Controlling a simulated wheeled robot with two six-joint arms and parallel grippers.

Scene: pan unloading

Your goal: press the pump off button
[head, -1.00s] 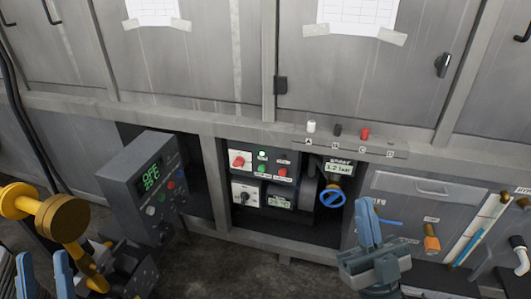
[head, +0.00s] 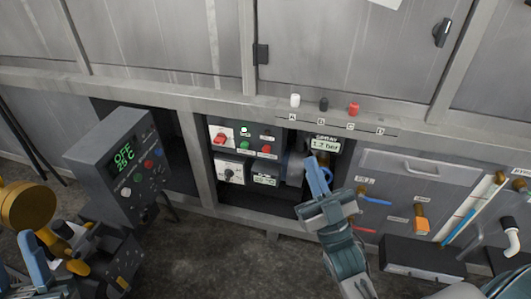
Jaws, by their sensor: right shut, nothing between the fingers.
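The recessed control panel has a red button (head: 266,149) beside a green button (head: 244,145), with a white lamp (head: 244,129) above the green one. The labels are too small to read, so I cannot tell for sure which is pump off. My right gripper (head: 316,164) is shut and empty, its blue fingers pointing up in front of the spray gauge area, to the right of the red button and apart from it. It hides most of the blue valve wheel. My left gripper (head: 34,262) is at the lower left edge, partly cut off, its fingers apart.
A grey control box (head: 112,165) at left shows OFF on its display. A red rotary switch (head: 221,138) and a dial box (head: 231,170) share the recess. The spray gauge (head: 325,145) reads about 1.2 bar. Several coloured knobs stand on the ledge above.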

